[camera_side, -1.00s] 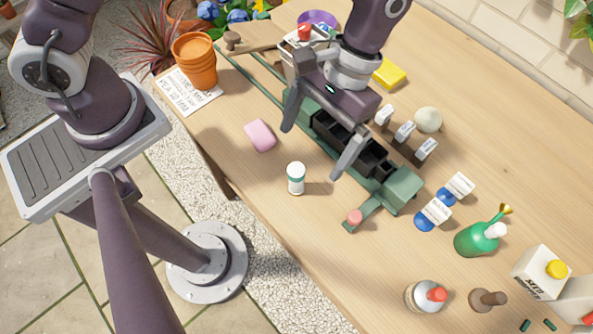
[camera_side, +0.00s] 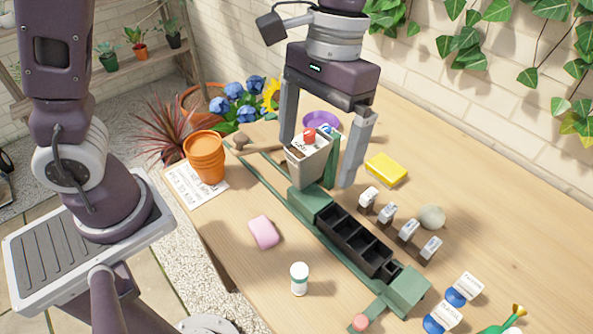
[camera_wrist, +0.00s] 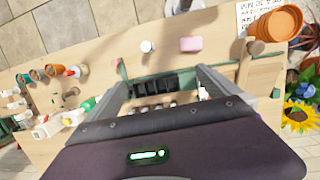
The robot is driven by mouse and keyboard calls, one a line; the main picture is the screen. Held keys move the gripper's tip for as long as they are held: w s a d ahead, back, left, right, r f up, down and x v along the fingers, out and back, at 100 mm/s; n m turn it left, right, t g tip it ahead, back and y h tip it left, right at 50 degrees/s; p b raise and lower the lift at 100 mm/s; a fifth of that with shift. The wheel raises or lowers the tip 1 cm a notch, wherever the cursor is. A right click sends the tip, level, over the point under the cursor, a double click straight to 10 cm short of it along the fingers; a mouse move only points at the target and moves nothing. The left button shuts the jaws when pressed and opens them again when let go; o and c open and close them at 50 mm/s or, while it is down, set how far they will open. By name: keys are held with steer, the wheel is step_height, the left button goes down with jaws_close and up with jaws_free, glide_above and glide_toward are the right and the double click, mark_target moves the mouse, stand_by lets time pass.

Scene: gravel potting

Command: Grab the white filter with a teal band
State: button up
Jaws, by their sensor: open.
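The white filter with a teal band (camera_side: 300,279) is a small upright cylinder standing on the bare wood at the front of the bench. It also shows in the wrist view (camera_wrist: 148,46), where its band is too small to make out clearly. My gripper (camera_side: 317,165) is open, fingers spread and pointing down, well behind and above the filter. In the side view its fingers appear on either side of a pale hopper with a red knob (camera_side: 309,146); I cannot tell whether they touch it. Nothing is held.
A green rail with black compartments (camera_side: 355,240) runs behind the filter. A pink block (camera_side: 264,232) lies to the filter's left. Several labelled clips (camera_side: 408,231), a yellow sponge (camera_side: 386,169) and orange pots (camera_side: 206,157) stand around. The wood around the filter is clear.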

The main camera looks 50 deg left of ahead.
steer(key=s+a+r+t, duration=0.3)
steer(key=s+a+r, duration=0.1)
steer(key=a+r, duration=0.2)
steer(key=shift+s+a+t, duration=0.3)
steer(key=shift+a, duration=0.55)
steer(key=s+a+t, duration=0.2)
steer(key=s+a, duration=0.1)
steer(key=s+a+t, duration=0.2)
steer(key=s+a, duration=0.1)
steer(key=s, duration=0.1)
steer(key=shift+s+a+y, duration=0.15)
steer(key=shift+y, duration=0.25)
steer(key=shift+c, duration=0.9)
steer(key=shift+s+a, duration=0.1)
steer(key=shift+s, duration=0.05)
steer(key=c, duration=0.8)
steer(key=shift+c, duration=0.2)
